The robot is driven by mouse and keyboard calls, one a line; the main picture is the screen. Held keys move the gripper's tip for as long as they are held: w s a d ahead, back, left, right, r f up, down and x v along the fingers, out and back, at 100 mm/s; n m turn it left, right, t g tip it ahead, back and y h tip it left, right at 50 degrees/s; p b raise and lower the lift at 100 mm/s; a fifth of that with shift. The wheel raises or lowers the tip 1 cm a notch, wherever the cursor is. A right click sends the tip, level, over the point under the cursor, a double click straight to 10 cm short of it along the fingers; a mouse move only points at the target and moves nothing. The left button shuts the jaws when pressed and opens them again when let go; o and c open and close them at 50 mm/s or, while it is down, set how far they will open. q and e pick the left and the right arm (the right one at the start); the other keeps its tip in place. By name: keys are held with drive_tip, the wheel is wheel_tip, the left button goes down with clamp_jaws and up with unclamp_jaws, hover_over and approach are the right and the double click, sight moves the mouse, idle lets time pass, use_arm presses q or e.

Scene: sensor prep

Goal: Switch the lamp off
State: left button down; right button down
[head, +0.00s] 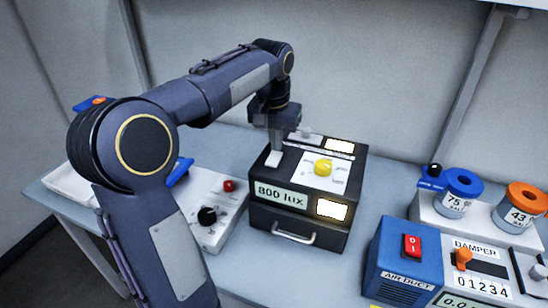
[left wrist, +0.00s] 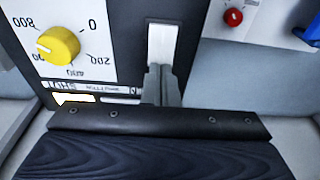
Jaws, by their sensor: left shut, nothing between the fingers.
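The lamp is a black box (head: 299,238) with a yellow dial knob (head: 323,168) on a white scale plate, a display (head: 281,194) reading "800 lux" and lit windows at the front (head: 331,209) and top rear. The yellow knob (left wrist: 58,46) shows large in the left wrist view, with scale numbers around it. My left gripper (head: 274,158) points down, shut and empty, over the left part of the box top, left of the knob. Its pale fingers (left wrist: 162,68) also show in the left wrist view. I cannot tell whether they touch the box. My right gripper is not in view.
A white panel (head: 199,181) with a red button (head: 229,186) and black knob (head: 207,216) lies left of the box. A blue air duct unit (head: 402,262) with a red switch and damper lever stands at right.

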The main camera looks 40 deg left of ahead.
sight(276, 154)
use_arm(q)
drive_tip(key=shift+f+b, duration=0.5)
drive_tip(key=shift+f, duration=0.3)
wheel_tip(276, 154, up, 7)
drive_tip(key=p, duration=0.7)
drive_tip(key=shift+r, duration=0.1)
idle(0.5)
drive_tip(key=s+d+f+m+t+h, duration=0.1)
drive_tip(key=s+d+f, duration=0.3)
drive_tip(key=s+d, duration=0.4)
drive_tip(key=s+d+f+m+t+h, duration=0.1)
drive_tip(key=s+d+f+t+h, duration=0.1)
drive_tip(key=s+d+f, duration=0.3)
drive_tip(key=s+d+h, duration=0.1)
drive_tip(key=s+d, duration=0.3)
drive_tip(key=s, duration=0.4)
drive_tip(key=shift+s+d+f+t, duration=0.15)
drive_tip(key=shift+s+t, duration=0.15)
drive_tip(key=shift+t, duration=0.1)
